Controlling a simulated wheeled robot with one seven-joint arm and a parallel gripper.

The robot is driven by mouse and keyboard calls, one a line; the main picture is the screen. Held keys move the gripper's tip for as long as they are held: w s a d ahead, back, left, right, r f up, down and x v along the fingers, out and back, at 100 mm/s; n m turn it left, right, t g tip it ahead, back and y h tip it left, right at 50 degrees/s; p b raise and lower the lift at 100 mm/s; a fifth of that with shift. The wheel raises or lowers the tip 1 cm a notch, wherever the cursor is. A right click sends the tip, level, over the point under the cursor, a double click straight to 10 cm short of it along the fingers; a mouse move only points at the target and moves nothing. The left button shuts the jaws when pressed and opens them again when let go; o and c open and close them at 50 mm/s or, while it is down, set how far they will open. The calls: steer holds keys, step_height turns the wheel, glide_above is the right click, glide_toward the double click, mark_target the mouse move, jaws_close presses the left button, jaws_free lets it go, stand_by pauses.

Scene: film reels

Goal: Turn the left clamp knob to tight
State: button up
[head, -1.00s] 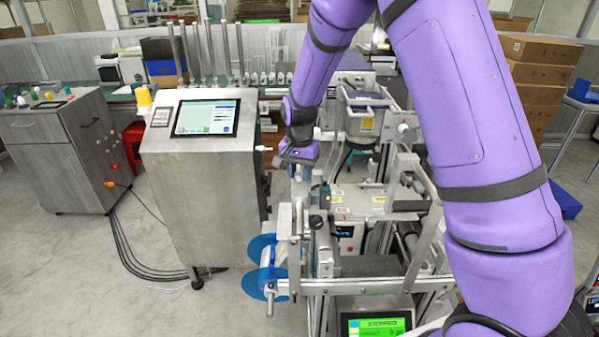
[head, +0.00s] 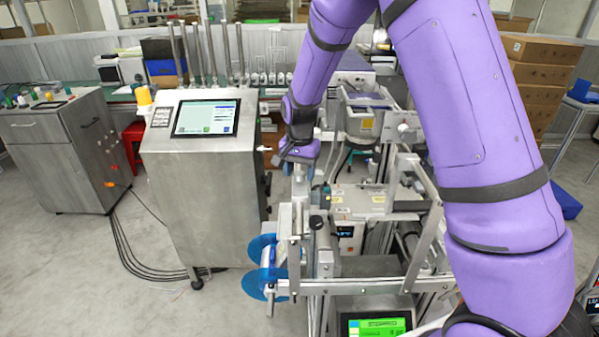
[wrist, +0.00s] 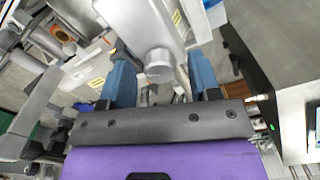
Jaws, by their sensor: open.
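My gripper (head: 296,168) points down over the left side of the machine in the head view. In the wrist view its two blue fingers (wrist: 161,78) are apart. A round light-grey knob (wrist: 159,62) shows between the fingers, at the end of a pale metal part. I cannot tell whether either finger touches it, nor how far it is turned. In the head view the knob is too small and covered to make out. The blue film reel discs (head: 262,250) are at the machine's front left, below my gripper.
A steel cabinet with a touchscreen (head: 206,118) stands close left of my gripper. The machine's metal frame and rollers (head: 325,245) lie in front and right. A green-lit display (head: 376,327) is at the bottom. Clear floor (head: 150,300) lies at lower left.

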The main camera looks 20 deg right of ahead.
mark_target(300, 173)
step_height(300, 173, up, 10)
steer(key=shift+r, duration=0.25)
stand_by(0.5)
steer(key=s+d+r+n+t, duration=0.1)
steer(key=s+d+r+n, duration=0.15)
steer(key=s+r, duration=0.4)
steer(key=s+d+r+n+t, duration=0.1)
steer(key=s+d+r, duration=0.2)
steer(key=s+r, duration=0.4)
steer(key=s+d+r+n+t, duration=0.1)
steer(key=s+n, duration=0.1)
steer(key=s, duration=0.8)
steer(key=s+d+n+t, duration=0.1)
steer(key=s+n+t, duration=0.1)
steer(key=s, duration=0.8)
steer(key=shift+s+d+r, duration=0.3)
steer(key=shift+s+r, duration=0.05)
steer(key=shift+r, duration=0.05)
steer(key=shift+c, duration=0.2)
